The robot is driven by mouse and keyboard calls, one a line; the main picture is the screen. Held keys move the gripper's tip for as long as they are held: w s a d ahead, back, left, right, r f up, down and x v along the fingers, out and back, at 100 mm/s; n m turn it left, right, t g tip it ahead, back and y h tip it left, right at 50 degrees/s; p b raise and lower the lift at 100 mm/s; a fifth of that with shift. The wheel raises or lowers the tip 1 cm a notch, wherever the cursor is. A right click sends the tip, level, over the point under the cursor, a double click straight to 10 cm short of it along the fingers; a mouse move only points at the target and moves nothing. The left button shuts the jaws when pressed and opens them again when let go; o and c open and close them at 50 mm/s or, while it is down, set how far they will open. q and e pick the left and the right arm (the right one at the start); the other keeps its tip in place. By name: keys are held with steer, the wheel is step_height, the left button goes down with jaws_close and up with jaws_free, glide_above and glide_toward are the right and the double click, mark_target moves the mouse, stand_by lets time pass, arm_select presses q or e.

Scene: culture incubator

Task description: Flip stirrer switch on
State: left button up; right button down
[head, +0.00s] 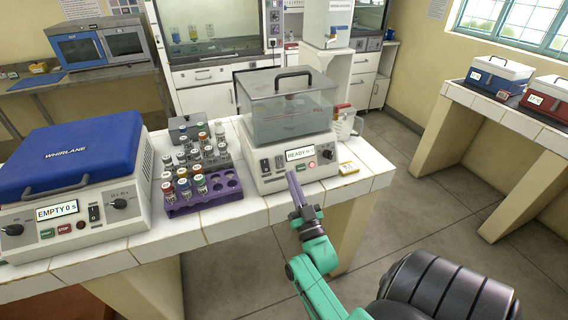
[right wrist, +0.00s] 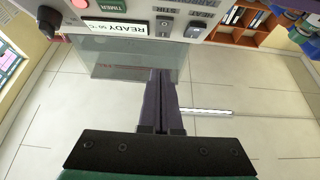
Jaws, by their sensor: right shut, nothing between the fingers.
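The bath unit (head: 290,150) with a clear lid stands on the white tiled bench. Its front panel has a READY display (head: 300,154) and two dark rocker switches, a left one (head: 265,166) and a right one (head: 279,162). In the right wrist view the panel is upside down, with one switch (right wrist: 194,30) beside the other (right wrist: 163,25). My right gripper (head: 291,174) is shut and empty, just in front of the panel below the display, apart from the switches. My left gripper is out of view.
A purple rack (head: 205,198) with capped vials stands left of the unit. Left of it is a blue-lidded centrifuge (head: 75,160). The floor before the bench is clear.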

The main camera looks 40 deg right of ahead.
mark_target(280, 162)
steer(key=w, duration=0.2)
steer(key=w+d, duration=0.1)
steer(key=w, duration=0.1)
steer(key=w+d, duration=0.1)
steer(key=w, duration=0.1)
